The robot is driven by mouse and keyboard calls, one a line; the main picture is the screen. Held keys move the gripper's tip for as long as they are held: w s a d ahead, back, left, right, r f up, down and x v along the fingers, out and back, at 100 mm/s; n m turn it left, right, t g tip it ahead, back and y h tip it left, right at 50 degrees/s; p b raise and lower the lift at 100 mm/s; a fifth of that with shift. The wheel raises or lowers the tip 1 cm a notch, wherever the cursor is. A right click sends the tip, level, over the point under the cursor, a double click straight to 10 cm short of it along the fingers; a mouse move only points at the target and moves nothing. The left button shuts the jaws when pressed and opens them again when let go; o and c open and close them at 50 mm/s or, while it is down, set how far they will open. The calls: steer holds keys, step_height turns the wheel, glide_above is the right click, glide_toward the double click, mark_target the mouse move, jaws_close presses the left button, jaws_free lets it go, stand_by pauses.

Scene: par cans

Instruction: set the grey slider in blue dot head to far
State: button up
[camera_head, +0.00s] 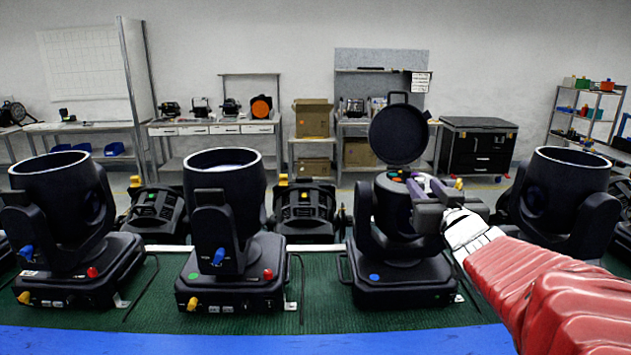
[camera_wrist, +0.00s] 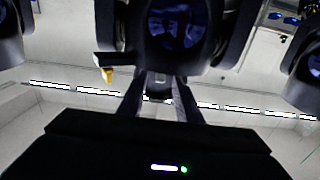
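The blue dot head (camera_head: 402,285) is a black moving-head light on the green mat, with a blue dot (camera_head: 374,277) on its base. Its round lid (camera_head: 398,135) stands open above it. Orange, green and purple parts show in its opened top. My gripper (camera_head: 424,196) reaches in from the right at this top and covers part of it. In the wrist view, the two fingers (camera_wrist: 159,92) are apart, with a small pale grey piece between their tips. I cannot tell whether this is the grey slider or whether the fingers touch it.
Other black heads stand on both sides, one with a red dot (camera_head: 268,274) close to the left and one (camera_head: 560,190) at the right behind my arm. More units (camera_head: 308,208) stand behind. The blue front edge (camera_head: 250,340) is clear. A black bar with a yellow knob (camera_wrist: 107,75) is near the fingers.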

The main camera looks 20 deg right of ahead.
steer(key=shift+c, duration=0.4)
jaws_close()
